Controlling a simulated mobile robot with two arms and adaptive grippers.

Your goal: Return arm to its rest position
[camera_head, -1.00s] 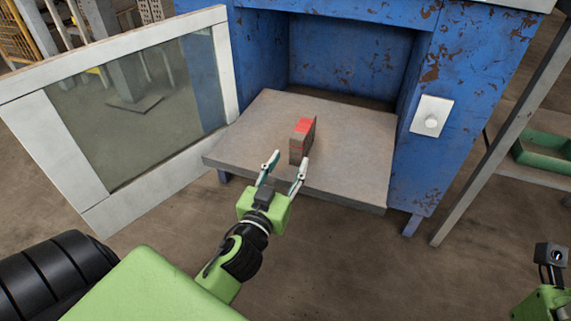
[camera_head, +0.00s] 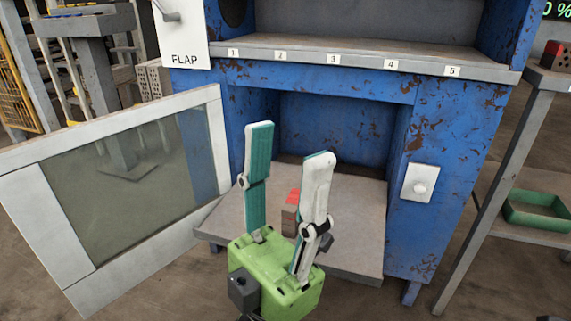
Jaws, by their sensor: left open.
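My left gripper (camera_head: 288,162) stands upright in the middle of the head view, close to the camera. Its two fingers are apart with nothing between them. Behind it a grey-brown brick with a red top (camera_head: 291,212) stands on the grey shelf (camera_head: 355,225) of the blue cabinet. The right finger hides part of the brick, and the gripper appears clear of it. My right gripper is not in view.
The glass-paned door (camera_head: 125,165) stands open at left. A ledge numbered 1 to 5 (camera_head: 375,62) runs above the opening. A white button plate (camera_head: 420,182) is on the cabinet's right. A green tray (camera_head: 537,210) and another brick (camera_head: 556,55) are at far right.

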